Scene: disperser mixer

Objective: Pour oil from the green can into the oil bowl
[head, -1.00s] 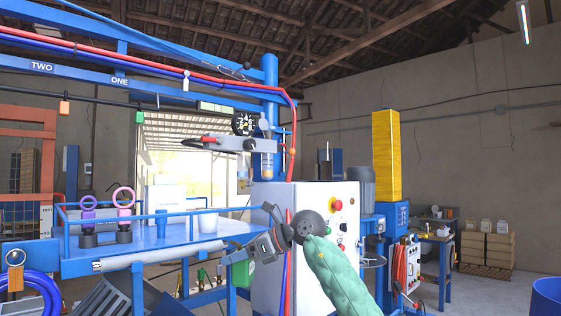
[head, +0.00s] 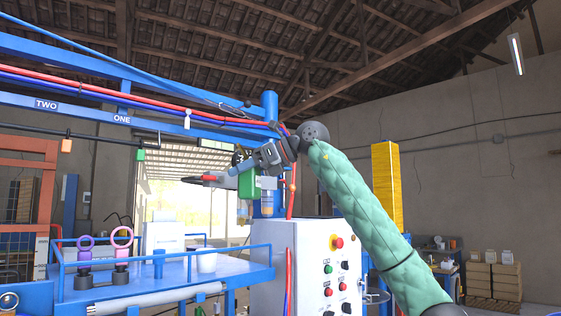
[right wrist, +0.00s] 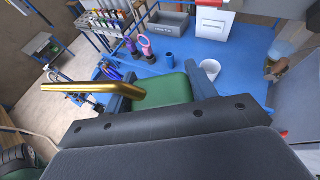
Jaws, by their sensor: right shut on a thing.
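My right gripper (head: 246,166) is shut on the green can (head: 247,184), raised in front of the blue post and its air unit. In the right wrist view the can's green body (right wrist: 170,92) sits between the fingers, and its long gold spout (right wrist: 105,91) points left. A clear bowl with amber at its bottom (head: 267,202) hangs from the air unit just right of the can; I take it for the oil bowl. The can and gripper hide part of the unit. Spout and bowl look apart in the wrist view. My left gripper is not in view.
The blue railed table (head: 225,272) holds pink and purple ring-topped pieces (head: 122,240), a blue cup (head: 158,262) and a white cup (head: 207,261). A control cabinet (head: 300,262) with buttons stands right of the table. Red and blue hoses run along the overhead beam.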

